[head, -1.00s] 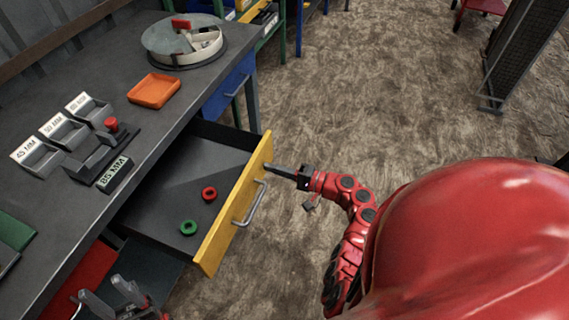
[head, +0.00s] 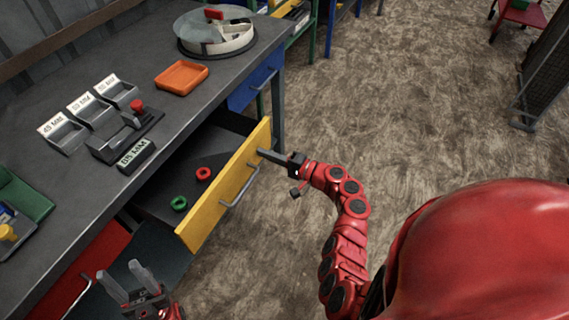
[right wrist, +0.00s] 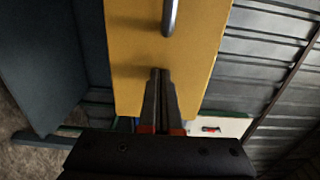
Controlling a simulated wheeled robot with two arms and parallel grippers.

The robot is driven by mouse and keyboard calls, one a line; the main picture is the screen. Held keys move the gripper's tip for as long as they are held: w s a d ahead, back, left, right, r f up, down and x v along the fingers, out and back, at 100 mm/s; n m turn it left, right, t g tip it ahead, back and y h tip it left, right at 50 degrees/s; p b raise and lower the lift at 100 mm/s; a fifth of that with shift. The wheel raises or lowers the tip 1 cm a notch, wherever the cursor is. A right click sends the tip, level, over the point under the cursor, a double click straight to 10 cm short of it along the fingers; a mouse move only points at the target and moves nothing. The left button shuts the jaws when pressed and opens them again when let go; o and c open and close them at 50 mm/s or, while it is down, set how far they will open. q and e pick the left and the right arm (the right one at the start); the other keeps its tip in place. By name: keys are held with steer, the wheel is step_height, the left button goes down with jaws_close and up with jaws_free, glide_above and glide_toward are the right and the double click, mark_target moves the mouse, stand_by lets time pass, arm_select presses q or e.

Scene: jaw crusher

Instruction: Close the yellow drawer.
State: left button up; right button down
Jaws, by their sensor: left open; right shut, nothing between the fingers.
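The yellow drawer (head: 212,211) is part of the grey workbench and stands partly pulled out. Its front has a metal handle (head: 240,187). A red ring (head: 203,174) and a green ring (head: 179,203) lie inside it. My right gripper (head: 262,153) is shut and empty, with its tips at the far end of the drawer front. In the right wrist view the shut fingers (right wrist: 160,75) point at the yellow front, below the handle (right wrist: 170,15), and appear to touch it. My left gripper (head: 122,277) is open and empty, low at the bottom left, away from the drawer.
On the bench top (head: 55,190) are an orange tray (head: 181,77), labelled bins (head: 92,108), a round sorter (head: 214,35) and a green box (head: 27,199). A blue drawer (head: 252,88) is beyond the yellow one.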

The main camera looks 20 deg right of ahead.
steer(key=b+x, duration=0.8)
steer(key=x, duration=0.9)
steer(key=shift+a+f+b, duration=0.15)
steer(key=shift+a+b, duration=0.05)
steer(key=shift+b, duration=0.2)
steer(key=shift+w+a+r+b, duration=0.25)
steer(key=shift+w+b, duration=0.05)
steer(key=shift+w, duration=0.2)
steer(key=shift+r, duration=0.3)
steer(key=shift+r, duration=0.15)
steer(key=shift+s, duration=0.1)
